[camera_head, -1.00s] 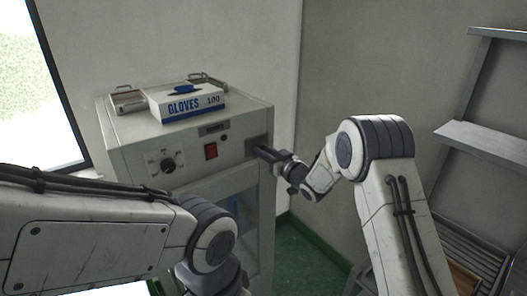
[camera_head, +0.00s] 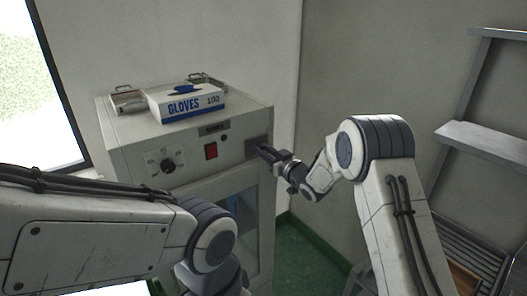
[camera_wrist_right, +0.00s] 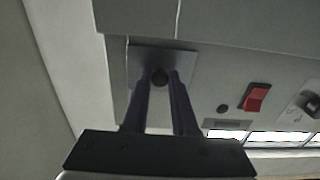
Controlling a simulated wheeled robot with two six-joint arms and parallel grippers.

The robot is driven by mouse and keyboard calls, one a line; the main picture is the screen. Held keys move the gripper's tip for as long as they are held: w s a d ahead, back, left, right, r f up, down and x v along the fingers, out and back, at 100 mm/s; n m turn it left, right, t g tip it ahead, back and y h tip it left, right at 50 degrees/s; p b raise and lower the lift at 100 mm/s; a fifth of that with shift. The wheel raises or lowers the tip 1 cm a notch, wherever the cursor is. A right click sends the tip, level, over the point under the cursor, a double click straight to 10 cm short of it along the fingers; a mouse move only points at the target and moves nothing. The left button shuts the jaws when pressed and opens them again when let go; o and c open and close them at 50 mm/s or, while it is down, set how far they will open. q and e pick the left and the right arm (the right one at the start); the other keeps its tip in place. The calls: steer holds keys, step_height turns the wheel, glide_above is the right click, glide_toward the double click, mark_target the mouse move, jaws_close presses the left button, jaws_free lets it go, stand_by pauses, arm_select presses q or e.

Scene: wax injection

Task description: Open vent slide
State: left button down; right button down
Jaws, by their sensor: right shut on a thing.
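The vent slide is a small dark grey plate (camera_head: 256,143) at the right end of the cabinet's front panel. In the right wrist view the plate (camera_wrist_right: 180,59) carries a round dark knob (camera_wrist_right: 159,76). My right gripper (camera_head: 263,151) is at the plate, with its two dark fingers (camera_wrist_right: 160,80) shut on the knob from both sides. The fingers hide part of the plate in the head view. My left arm crosses the lower left of the head view; its gripper is out of the picture.
The light grey cabinet (camera_head: 130,140) has a dial (camera_head: 168,166) and red switch (camera_head: 211,151) left of the vent. A glove box (camera_head: 188,106) and metal trays (camera_head: 126,101) lie on top. A stepladder (camera_head: 490,140) stands at the right.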

step_height(320, 180, up, 7)
steer(key=shift+f+p, duration=0.2)
steer(key=shift+p, duration=0.15)
steer(key=c, duration=0.7)
jaws_free()
steer(key=shift+s+d+f, duration=0.1)
steer(key=shift+s, duration=0.05)
steer(key=b+v, duration=0.4)
steer(key=v, duration=0.6)
steer(key=shift+s+b, duration=0.1)
steer(key=shift+b, duration=0.3)
